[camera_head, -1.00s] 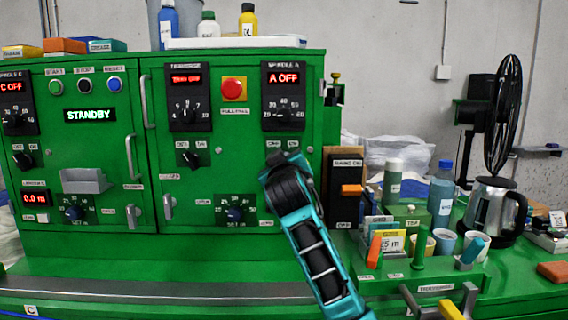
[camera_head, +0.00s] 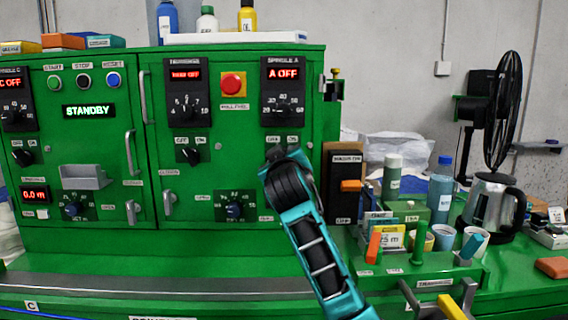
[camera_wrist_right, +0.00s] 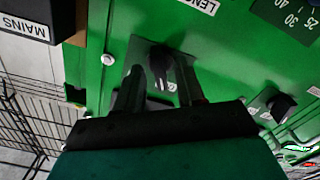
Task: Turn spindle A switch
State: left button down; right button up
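The spindle A panel (camera_head: 284,95) is on the right of the green cabinet, and its red display reads A OFF. My right gripper (camera_head: 276,155) is in front of the cabinet below that panel, and my arm hides the switch there in the head view. In the right wrist view a black switch knob (camera_wrist_right: 162,68) sits on a small plate on the green face. The two fingers of my right gripper (camera_wrist_right: 160,88) stand apart on either side of the knob. I cannot tell whether either touches it. My left gripper is not in view.
The red emergency button (camera_head: 233,85) and another switch knob (camera_head: 190,156) are left of my arm. A black mains box (camera_head: 346,185) stands close to its right. Bottles, cups and a kettle (camera_head: 489,205) crowd the right bench. Another black knob (camera_wrist_right: 281,106) shows at the wrist view's right.

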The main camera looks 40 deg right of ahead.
jog(key=v, duration=1.2)
jog(key=shift+s+a+b, duration=0.25)
jog(key=shift+s+b, duration=0.05)
jog(key=shift+b, duration=0.15)
